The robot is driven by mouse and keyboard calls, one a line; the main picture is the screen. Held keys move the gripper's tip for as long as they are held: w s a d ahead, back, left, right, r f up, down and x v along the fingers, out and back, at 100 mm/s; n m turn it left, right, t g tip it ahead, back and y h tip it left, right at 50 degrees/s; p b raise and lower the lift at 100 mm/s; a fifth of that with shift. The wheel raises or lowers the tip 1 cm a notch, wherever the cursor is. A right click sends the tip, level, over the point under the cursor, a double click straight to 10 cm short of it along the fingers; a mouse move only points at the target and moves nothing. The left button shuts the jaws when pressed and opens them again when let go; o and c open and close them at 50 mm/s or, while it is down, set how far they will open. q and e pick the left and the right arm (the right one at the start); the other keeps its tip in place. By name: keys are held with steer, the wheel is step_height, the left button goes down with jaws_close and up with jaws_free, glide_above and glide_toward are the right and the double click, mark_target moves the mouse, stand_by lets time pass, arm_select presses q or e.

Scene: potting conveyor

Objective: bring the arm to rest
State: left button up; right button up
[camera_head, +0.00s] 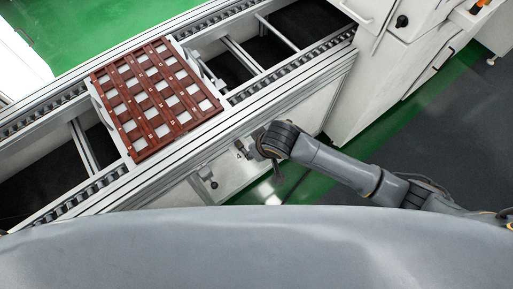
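My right arm reaches in from the right edge, over the floor in front of the conveyor. Its dark end with the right gripper (268,152) is beside the conveyor's near side wall, to the right of the brown tray (139,151) and apart from it. The fingers are too small and dark to tell whether they are open or shut. I see nothing held there. My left arm and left gripper are not in view.
The brown tray, with rows of pale square cells, lies on a white carrier on the conveyor (290,88). The conveyor runs from lower left to upper right. A white machine cabinet (385,75) stands at the upper right. Green and dark floor shows between.

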steer(key=shift+f, duration=0.1)
stand_by(0.3)
steer(key=w+d+f+m, duration=0.1)
steer(key=d+f, duration=0.2)
steer(key=f, duration=0.3)
steer(key=w+d+f+m, duration=0.1)
steer(key=d+f, duration=0.2)
steer(key=f, duration=0.4)
steer(key=s+d+f+m+h+b, duration=0.1)
steer(key=s+d+f, duration=0.4)
steer(key=f, duration=0.2)
steer(key=s+d+f+m, duration=0.1)
steer(key=s+d+f, duration=0.3)
steer(key=f, duration=0.3)
steer(key=s+d+f+g, duration=0.1)
steer(key=s+d+f, duration=0.1)
steer(key=s, duration=0.6)
steer(key=s+d+f+h, duration=0.1)
steer(key=s+d+f, duration=0.2)
steer(key=s, duration=0.6)
steer(key=s+d+f+g+b, duration=0.1)
steer(key=s+d+f, duration=0.2)
steer(key=s, duration=0.6)
step_height(320, 180, down, 2)
steer(key=shift+f+m+g+h, duration=0.15)
steer(key=shift+m+g+h, duration=0.15)
steer(key=shift+m, duration=0.1)
